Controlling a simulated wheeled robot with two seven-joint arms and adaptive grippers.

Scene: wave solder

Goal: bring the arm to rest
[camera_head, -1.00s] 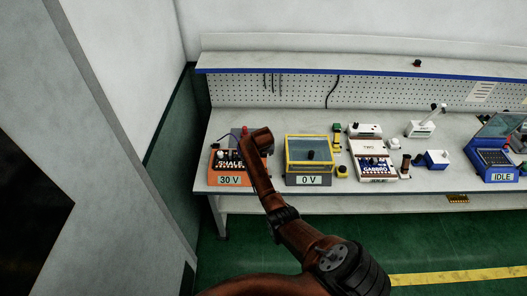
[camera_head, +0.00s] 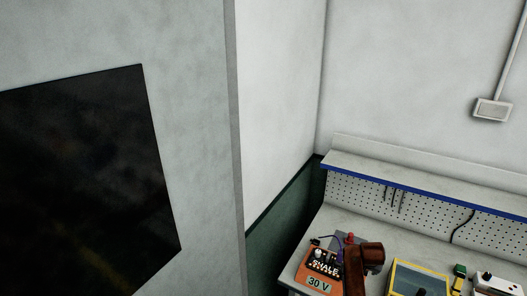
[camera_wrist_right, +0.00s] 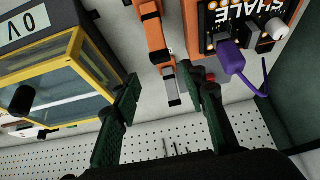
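My right gripper (camera_wrist_right: 158,75) is open in the right wrist view, its two dark green fingers well apart. A narrow orange and grey part (camera_wrist_right: 156,38) shows beyond and between the fingertips; I cannot tell what it is or how far off it is. In the head view my rust-coloured arm (camera_head: 366,264) shows at the bottom, beside the orange SHALE unit (camera_head: 321,266) marked 30 V; its fingers cannot be made out there. The SHALE unit also shows in the right wrist view (camera_wrist_right: 213,38), with a purple plug (camera_wrist_right: 229,58) at its edge. My left gripper is not in view.
The yellow-framed box (camera_head: 396,270) stands right of my arm; its 0 V label shows in the right wrist view (camera_wrist_right: 28,24). A pegboard (camera_head: 425,213) and blue-edged shelf (camera_head: 420,188) run behind the bench. A grey wall with a dark panel (camera_head: 85,185) fills the left.

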